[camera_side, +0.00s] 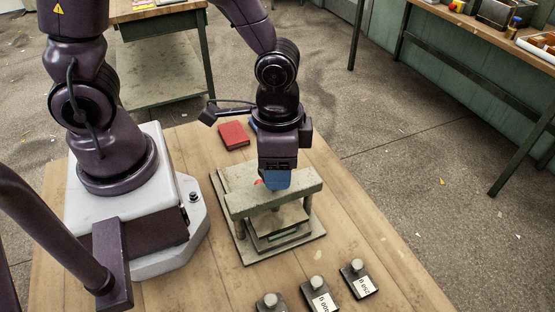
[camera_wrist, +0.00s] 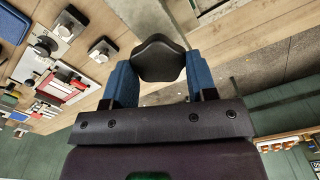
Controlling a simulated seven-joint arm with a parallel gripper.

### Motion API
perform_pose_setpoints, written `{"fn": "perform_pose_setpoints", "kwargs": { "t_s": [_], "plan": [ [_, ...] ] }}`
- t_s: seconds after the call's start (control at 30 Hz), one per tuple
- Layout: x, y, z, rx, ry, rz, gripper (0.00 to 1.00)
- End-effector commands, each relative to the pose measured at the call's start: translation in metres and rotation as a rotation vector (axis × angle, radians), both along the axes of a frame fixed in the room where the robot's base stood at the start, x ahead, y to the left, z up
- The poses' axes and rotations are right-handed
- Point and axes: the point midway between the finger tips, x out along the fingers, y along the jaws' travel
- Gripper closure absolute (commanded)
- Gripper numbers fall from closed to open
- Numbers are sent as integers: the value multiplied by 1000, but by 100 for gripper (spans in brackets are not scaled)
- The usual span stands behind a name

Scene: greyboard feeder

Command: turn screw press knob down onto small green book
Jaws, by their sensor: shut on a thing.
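The screw press (camera_side: 240,207) stands on the wooden table in the side view, with a grey crossbar above its platen. My gripper (camera_side: 274,182) points down over the middle of the crossbar. In the wrist view its two blue fingers are shut on the black lobed knob (camera_wrist: 158,57), one on each side. In the side view the fingers hide the knob, and a small red patch shows beside them. A thin green edge, seemingly the small green book (camera_side: 284,238), shows low in the press under the platen. I cannot tell whether the platen touches it.
A red book (camera_side: 233,135) lies behind the press, with something blue partly hidden beside it. Dark weights (camera_side: 318,293) with white labels stand along the front right of the table. The table right of the press is clear.

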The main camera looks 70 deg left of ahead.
Motion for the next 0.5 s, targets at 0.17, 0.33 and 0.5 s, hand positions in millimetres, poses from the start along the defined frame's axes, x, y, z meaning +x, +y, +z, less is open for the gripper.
{"fn": "perform_pose_setpoints", "kwargs": {
  "t_s": [0.17,0.33,0.5],
  "plan": [
    [0,-1,0,0,0,-168,72],
    [-1,-2,0,0,0,-327,72],
    [-2,-2,0,0,0,-490,72]
  ]
}}
